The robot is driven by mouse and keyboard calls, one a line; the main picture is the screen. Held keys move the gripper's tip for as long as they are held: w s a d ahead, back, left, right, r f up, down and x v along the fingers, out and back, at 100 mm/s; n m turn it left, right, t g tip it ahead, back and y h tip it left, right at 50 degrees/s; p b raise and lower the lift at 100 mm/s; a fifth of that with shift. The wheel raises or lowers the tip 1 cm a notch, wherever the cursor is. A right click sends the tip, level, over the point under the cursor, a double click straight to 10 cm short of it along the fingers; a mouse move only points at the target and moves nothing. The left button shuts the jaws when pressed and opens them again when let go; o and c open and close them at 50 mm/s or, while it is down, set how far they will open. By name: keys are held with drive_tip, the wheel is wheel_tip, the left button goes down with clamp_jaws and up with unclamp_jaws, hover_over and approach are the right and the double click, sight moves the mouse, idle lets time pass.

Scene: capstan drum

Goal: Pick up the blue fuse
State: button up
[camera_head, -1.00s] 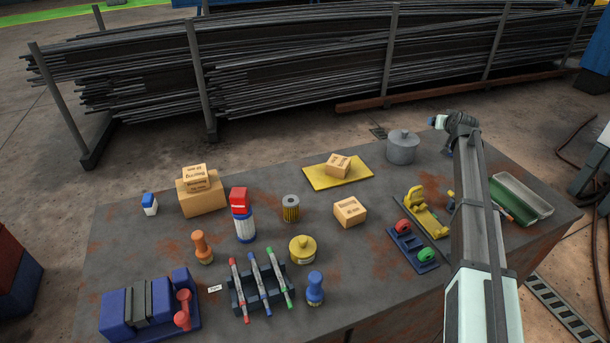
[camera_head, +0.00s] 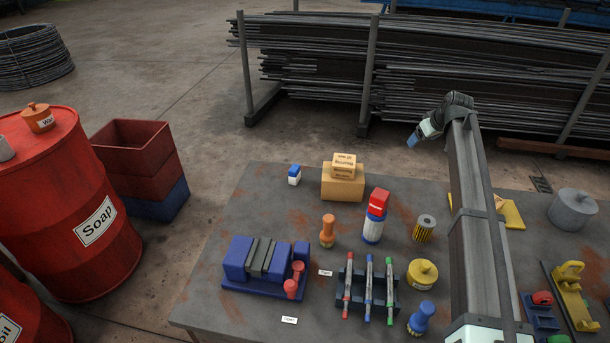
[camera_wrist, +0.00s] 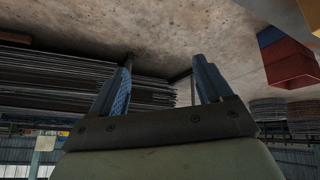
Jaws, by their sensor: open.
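I cannot tell for certain which thing is the blue fuse. A slim stick with blue ends (camera_head: 368,290) lies in a dark rack (camera_head: 345,302), between a red-ended stick (camera_head: 348,285) and a green-ended one (camera_head: 389,290). A small blue-and-white block (camera_head: 294,175) stands at the table's back left. A blue knobbed piece (camera_head: 421,319) stands right of the rack. My gripper (camera_head: 412,140) is raised near the table's back edge, away from all of these. In the wrist view my gripper (camera_wrist: 162,88) is open, with nothing between its blue fingers.
Stacked cardboard boxes (camera_head: 343,185), a red-white-blue bottle (camera_head: 374,216), an orange knobbed piece (camera_head: 328,230) and a yellow pot (camera_head: 422,274) crowd the table. A blue vise-like block (camera_head: 262,262) sits front left. Red drums (camera_head: 70,205) stand left of the table.

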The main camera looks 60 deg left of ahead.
drive_tip(key=s+a+r+n+g+h, duration=0.1)
drive_tip(key=s+a+n, duration=0.1)
drive_tip(key=s+a, duration=0.55)
drive_tip(key=s+a+n+g, duration=0.15)
drive_tip(key=s+a, duration=0.35)
drive_tip(key=s, duration=0.5)
drive_tip(key=n+g+h, duration=0.1)
drive_tip(key=n+h, duration=0.3)
drive_tip(key=n, duration=0.2)
approach(294, 168)
drive_tip(key=f, duration=0.6)
drive_tip(key=shift+s+a+f, duration=0.25)
drive_tip(key=shift+a+f, duration=0.15)
drive_tip(key=shift+f, duration=1.25)
drive_tip(key=shift+a+f, duration=0.15)
drive_tip(key=shift+f, duration=1.2)
drive_tip(key=c, duration=1.1)
